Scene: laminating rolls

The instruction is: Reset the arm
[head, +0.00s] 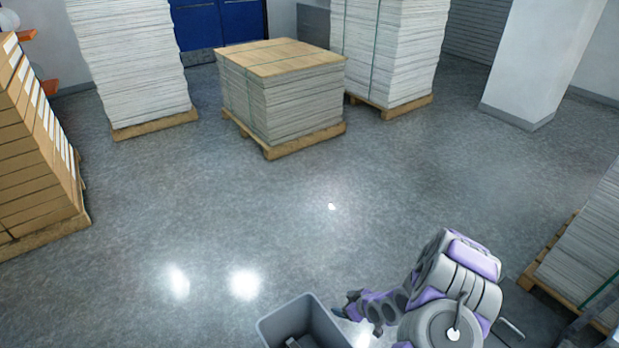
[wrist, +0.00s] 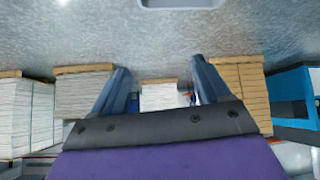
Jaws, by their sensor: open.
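My arm, grey and purple, is folded at the lower right of the head view. My gripper (wrist: 160,74) shows in the wrist view with its two dark blue-grey fingers spread wide apart. Nothing is between the fingers but a view of the room behind. In the head view the arm's narrow front part lies beside the right edge of a grey bin (head: 276,328); the fingers are hard to make out there.
Pallets of stacked paper stand at the back (head: 285,105), back left (head: 130,60) and right (head: 590,240). Stacked brown boxes (head: 35,150) stand at the left. A white pillar (head: 535,60) is at the back right. The middle floor (head: 330,195) is clear.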

